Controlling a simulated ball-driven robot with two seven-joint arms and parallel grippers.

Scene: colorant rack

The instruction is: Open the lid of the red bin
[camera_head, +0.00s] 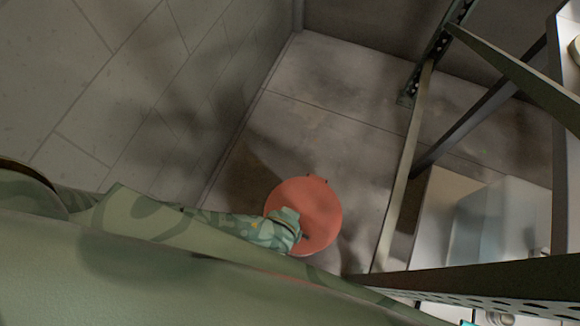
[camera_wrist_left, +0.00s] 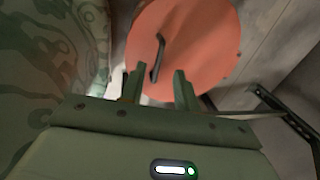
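The red bin (camera_head: 318,200) stands on the floor in the head view, seen from above with its round lid shut. The lid (camera_wrist_left: 205,35) fills the upper middle of the left wrist view, with a dark bar handle (camera_wrist_left: 159,47) on it. My left gripper (camera_wrist_left: 159,72) is open over the lid. Its two fingers are apart, one on each side of the handle's near end, with gaps between. In the head view my left forearm and wrist cover the bin's lower left part. My right gripper is not in view.
A metal shelf rack (camera_head: 402,175) stands right of the bin, with pale boxes (camera_head: 495,225) at its lower level. A tiled wall (camera_head: 150,85) rises at the left. The floor (camera_head: 325,125) beyond the bin is clear.

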